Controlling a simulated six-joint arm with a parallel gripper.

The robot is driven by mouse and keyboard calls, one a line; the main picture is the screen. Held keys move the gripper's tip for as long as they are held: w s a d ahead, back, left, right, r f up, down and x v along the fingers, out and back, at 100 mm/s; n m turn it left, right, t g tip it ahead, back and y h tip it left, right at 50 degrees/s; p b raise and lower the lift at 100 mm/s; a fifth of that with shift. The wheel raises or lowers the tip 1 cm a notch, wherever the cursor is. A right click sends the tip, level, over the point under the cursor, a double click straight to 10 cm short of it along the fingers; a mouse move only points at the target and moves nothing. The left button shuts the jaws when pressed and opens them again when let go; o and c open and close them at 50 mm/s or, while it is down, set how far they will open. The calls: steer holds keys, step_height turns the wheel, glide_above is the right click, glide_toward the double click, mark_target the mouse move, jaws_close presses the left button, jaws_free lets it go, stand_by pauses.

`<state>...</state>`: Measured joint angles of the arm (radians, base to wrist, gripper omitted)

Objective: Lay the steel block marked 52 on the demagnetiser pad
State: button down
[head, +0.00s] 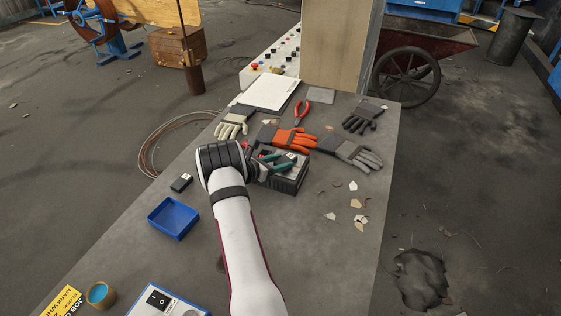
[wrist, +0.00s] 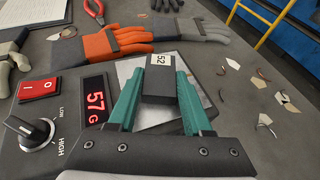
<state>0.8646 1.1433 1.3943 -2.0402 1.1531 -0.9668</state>
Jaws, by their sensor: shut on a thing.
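The dark steel block marked 52 (wrist: 159,84) is between the green fingers of my gripper (wrist: 160,78), which is shut on it. Its white label faces up in the wrist view. The silver demagnetiser pad (wrist: 158,119) lies under the block and fingers. I cannot tell whether the block touches the pad or hangs just above it. The demagnetiser (wrist: 60,115) has a red switch, a LOW–HIGH knob and a red display reading 57 G. In the head view, the dark demagnetiser box (head: 290,182) is partly hidden by my gripper (head: 283,161).
Another dark block with a pale label (head: 181,183) lies near a blue tray (head: 173,218). Orange gloves (head: 290,137), grey gloves (head: 350,151) and red pliers (head: 302,113) lie behind the demagnetiser. Pale scraps (head: 358,204) lie to its right. A switch box (head: 165,300) stands in front.

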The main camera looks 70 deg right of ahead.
steer(key=shift+c, duration=1.6)
jaws_free()
steer(key=shift+r, duration=0.15)
steer(key=w+a+r+m+y, duration=0.1)
steer(key=a+r+m, duration=0.1)
steer(key=a+r, duration=0.35)
steer(key=w+a+r+m+y, duration=0.1)
steer(key=a+r+m, duration=0.1)
steer(key=a, duration=0.7)
steer(key=w+a+r+m+y, duration=0.1)
steer(key=a+r+m, duration=0.1)
steer(key=a+r, duration=0.35)
steer(key=s+a+r+m+t+y, duration=0.1)
steer(key=s+a+m+y, duration=0.2)
steer(key=a, duration=0.9)
steer(key=s+a+r+m+t+y, duration=0.1)
steer(key=s+a+m+y, duration=0.3)
steer(key=a, duration=0.9)
steer(key=s+a+m+t+y, duration=0.2)
steer(key=s+a+m+y, duration=0.2)
steer(key=a, duration=0.9)
steer(key=shift+s+a+r+m+t, duration=0.2)
steer(key=shift+s+r+m+t, duration=0.2)
steer(key=shift+s+m, duration=0.55)
